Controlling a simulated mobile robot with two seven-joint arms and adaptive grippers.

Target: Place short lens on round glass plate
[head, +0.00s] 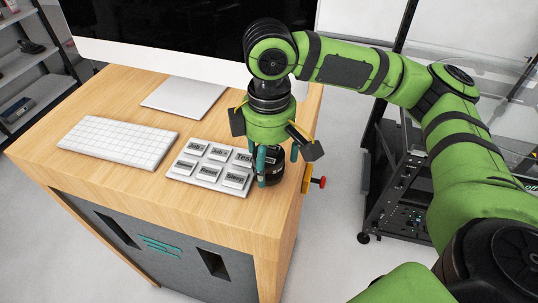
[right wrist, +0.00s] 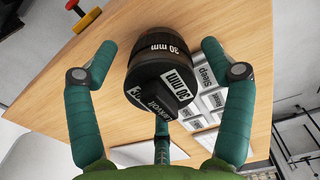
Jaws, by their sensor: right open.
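A black lens (head: 268,168) stands on the wooden desk near its right edge, beside the button panel. In the right wrist view the lens (right wrist: 160,62) shows white "30 mm" labels. My right gripper (head: 273,160) points down over the lens in the head view. Its green fingers are open; in the right wrist view my right gripper (right wrist: 158,48) has one finger on each side of the lens, with visible gaps, and a third finger lower down, partly behind the lens. I cannot make out a round glass plate. My left gripper is not in view.
The white panel (head: 211,165) of labelled buttons lies just left of the lens. A keyboard (head: 118,142) and a monitor stand (head: 185,97) are on the desk (head: 90,185). A red knob (head: 319,181) juts from its right side. A black rack (head: 400,190) stands to the right.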

